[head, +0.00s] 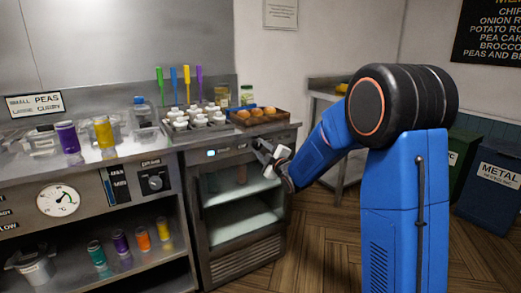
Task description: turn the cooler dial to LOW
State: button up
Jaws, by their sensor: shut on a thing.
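The cooler (243,262) is the dark steel unit in the middle of the head view, with a glass front and a control strip along its top. A small lit display (210,153) sits at the left of that strip. My gripper (263,152) is at the right end of the strip, its fingertips against the panel. It is shut on the cooler dial, which is mostly hidden behind the fingers. The dial's pointer and its LOW mark cannot be read from here.
Above the cooler stand a crate of white-capped bottles (198,119) and a brown tray (262,117). To the left are a black knob (155,183) on another panel and a round gauge (57,201). Bins (490,190) stand at right. The wooden floor before the cooler is clear.

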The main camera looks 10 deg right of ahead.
dwell(0.4)
jog(key=o, duration=1)
jog(key=shift+o, duration=0.2)
jog(key=shift+s, duration=0.1)
jog(key=v, duration=1.7)
jog(key=shift+s+d, duration=0.1)
jog(key=shift+s, duration=0.05)
jog(key=s+d+f+m+g+h, duration=0.1)
jog(key=s+d+m+g+h, duration=0.15)
jog(key=s+m, duration=0.35)
jog(key=s+d+f+m+g+h, duration=0.1)
jog(key=s+d+m+g+h, duration=0.2)
jog(key=s, duration=0.6)
jog(key=s+a+f+m+g, duration=0.1)
jog(key=s+f+m+g, duration=0.1)
jog(key=s, duration=1)
jog(key=s+a+f+m+g, duration=0.1)
jog(key=s+m+g, duration=0.3)
jog(key=s, duration=0.9)
jog(key=shift+a+f+m+g, duration=0.35)
jog(key=shift+a+g, duration=0.3)
jog(key=shift+g, duration=0.3)
